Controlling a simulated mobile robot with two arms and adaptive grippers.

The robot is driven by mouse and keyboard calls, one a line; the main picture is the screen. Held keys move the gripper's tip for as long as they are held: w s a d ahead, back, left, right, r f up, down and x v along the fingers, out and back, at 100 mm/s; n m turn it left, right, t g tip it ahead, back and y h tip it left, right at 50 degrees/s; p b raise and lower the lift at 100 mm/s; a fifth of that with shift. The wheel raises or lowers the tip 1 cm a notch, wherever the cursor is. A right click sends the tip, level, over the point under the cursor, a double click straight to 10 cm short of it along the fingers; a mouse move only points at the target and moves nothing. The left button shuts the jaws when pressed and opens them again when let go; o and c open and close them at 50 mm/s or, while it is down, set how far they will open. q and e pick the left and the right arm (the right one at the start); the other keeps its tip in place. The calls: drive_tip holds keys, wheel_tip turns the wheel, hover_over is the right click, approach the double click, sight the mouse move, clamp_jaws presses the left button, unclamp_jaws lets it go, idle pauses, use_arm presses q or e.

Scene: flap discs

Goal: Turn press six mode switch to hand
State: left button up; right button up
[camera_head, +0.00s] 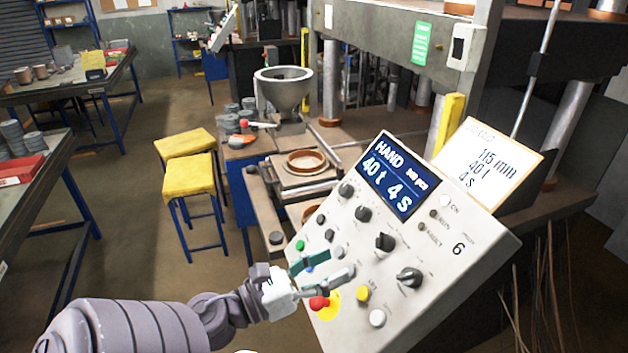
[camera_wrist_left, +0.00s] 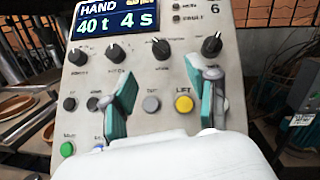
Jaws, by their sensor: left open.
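The press six control panel (camera_head: 436,252) is grey, tilted, and marked 6. Its blue display (camera_head: 391,183) reads HAND, 40 t, 4 s, and also shows in the left wrist view (camera_wrist_left: 107,20). A row of black rotary knobs lies below the display, including one (camera_head: 385,241) near the middle and one (camera_head: 408,278) at the right end. Their small labels are too blurred to tell which is the mode switch. My left gripper (camera_head: 328,269) is open in front of the lower panel, its teal-padded fingers apart, with no knob between them.
Below the knobs are a yellow LIFT button (camera_wrist_left: 184,104), a red stop button (camera_head: 318,303) close to my gripper, and a white button (camera_head: 377,318). A white card (camera_head: 487,163) stands behind the panel. Yellow stools (camera_head: 190,176) stand on the floor at left.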

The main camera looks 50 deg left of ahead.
use_arm(q)
drive_tip(key=v, duration=0.2)
drive_tip(key=shift+s+a, duration=0.1)
drive_tip(key=shift+s, duration=0.25)
